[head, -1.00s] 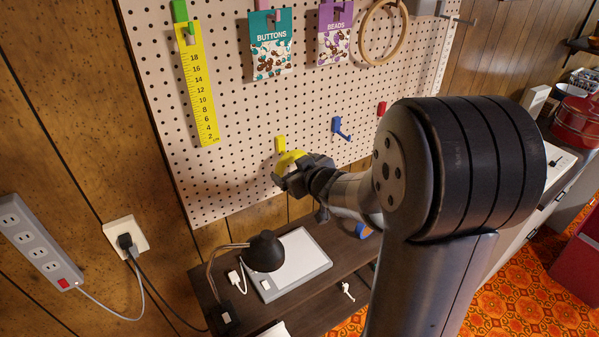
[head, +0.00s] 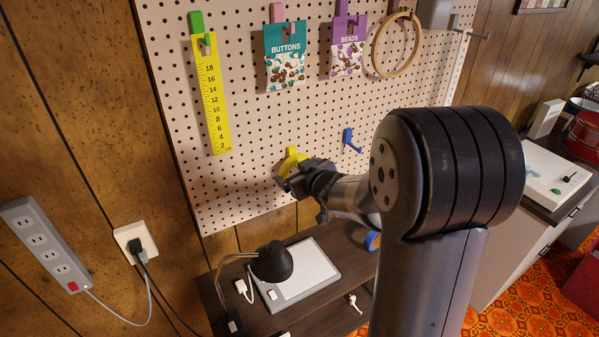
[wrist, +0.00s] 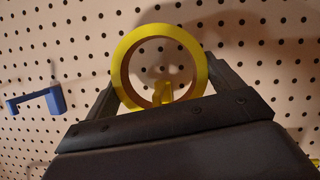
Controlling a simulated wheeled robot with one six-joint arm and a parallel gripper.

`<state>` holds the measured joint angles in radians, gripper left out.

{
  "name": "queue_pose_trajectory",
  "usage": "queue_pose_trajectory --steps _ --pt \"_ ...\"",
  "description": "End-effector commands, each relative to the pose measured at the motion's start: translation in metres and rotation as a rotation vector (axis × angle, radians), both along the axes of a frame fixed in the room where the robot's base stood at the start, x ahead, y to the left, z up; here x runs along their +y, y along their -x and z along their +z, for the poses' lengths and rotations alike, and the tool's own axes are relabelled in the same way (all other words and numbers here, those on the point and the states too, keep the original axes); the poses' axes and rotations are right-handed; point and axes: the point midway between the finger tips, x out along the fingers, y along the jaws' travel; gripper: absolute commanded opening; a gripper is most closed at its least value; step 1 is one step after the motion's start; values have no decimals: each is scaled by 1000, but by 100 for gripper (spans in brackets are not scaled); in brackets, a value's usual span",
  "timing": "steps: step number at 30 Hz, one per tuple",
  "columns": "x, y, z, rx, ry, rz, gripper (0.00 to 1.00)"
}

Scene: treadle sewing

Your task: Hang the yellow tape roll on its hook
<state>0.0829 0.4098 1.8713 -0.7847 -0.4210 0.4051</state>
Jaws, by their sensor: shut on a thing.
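The yellow tape roll (head: 287,165) is held at the pegboard, partly hidden by my gripper (head: 289,177) in the head view. In the wrist view the roll (wrist: 160,30) is a ring with a brown core, its opening facing the camera. The two black fingers are shut on its opposite sides. The yellow hook (head: 291,151) is on the lower pegboard, right at the roll in the head view. In the wrist view part of the hook (wrist: 163,92) shows in the roll's opening, near its lower edge. I cannot tell how far it passes through the ring.
A blue hook (head: 348,138) sticks out to the right on the pegboard (head: 245,150); it also shows at left in the wrist view (wrist: 35,101). A yellow ruler (head: 211,100) hangs left. A black lamp (head: 272,262) and blue tape (head: 373,240) are below.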

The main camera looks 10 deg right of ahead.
Motion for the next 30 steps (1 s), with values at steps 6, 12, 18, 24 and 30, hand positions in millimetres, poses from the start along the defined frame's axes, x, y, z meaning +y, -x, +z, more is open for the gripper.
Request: queue_pose_trajectory --steps 6,12,18,24,30 --pt "0 0 -1 0 0 0 64" --pt "0 0 -5 0 0 0 64" --pt "0 0 -9 0 0 0 64" --pt "0 0 -13 0 -1 0 64" --pt "0 0 -16 0 -1 0 64"
